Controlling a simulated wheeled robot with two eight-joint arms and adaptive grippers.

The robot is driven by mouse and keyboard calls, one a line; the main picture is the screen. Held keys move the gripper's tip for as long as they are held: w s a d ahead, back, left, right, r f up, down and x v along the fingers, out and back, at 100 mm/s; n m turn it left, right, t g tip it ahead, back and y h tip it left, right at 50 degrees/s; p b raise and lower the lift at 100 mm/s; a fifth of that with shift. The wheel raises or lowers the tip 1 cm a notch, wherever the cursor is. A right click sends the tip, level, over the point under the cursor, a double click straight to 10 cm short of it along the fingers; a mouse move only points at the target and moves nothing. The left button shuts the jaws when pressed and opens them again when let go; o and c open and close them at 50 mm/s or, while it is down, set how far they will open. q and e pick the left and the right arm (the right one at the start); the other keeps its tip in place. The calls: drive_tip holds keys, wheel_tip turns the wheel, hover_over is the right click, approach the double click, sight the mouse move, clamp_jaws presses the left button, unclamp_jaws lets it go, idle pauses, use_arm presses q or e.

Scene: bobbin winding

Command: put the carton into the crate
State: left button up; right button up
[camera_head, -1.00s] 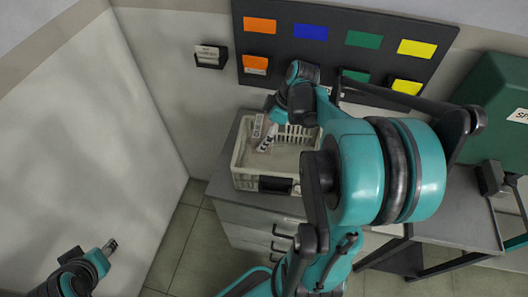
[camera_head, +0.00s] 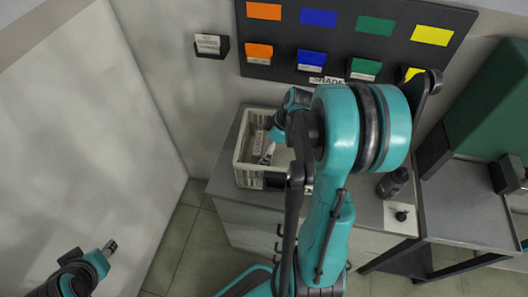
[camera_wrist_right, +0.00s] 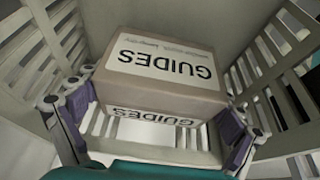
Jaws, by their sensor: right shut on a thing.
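The carton (camera_wrist_right: 165,75) is a brown box with white labels reading GUIDES, seen in the right wrist view. My right gripper (camera_wrist_right: 155,118) is shut on it, with a purple-padded finger at each side. Pale slatted crate walls (camera_wrist_right: 45,45) surround the carton there; I cannot tell whether it touches the floor. In the head view the pale crate (camera_head: 242,160) stands on the grey cabinet, and my right gripper (camera_head: 278,134) is over its right part. My arm hides the carton there. My left gripper (camera_head: 110,247) is far off at lower left, too small to read.
A dark board with coloured cards (camera_head: 375,25) and small bins is on the wall behind. A dark object (camera_head: 393,182) stands right of my arm. A green box (camera_head: 490,110) is at far right.

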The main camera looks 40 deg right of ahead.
drive_tip(key=shift+f, duration=0.75)
drive_tip(key=shift+f+b, duration=0.6)
drive_tip(key=shift+b, duration=0.05)
drive_tip(key=o, duration=0.9)
drive_tip(key=shift+r, duration=0.1)
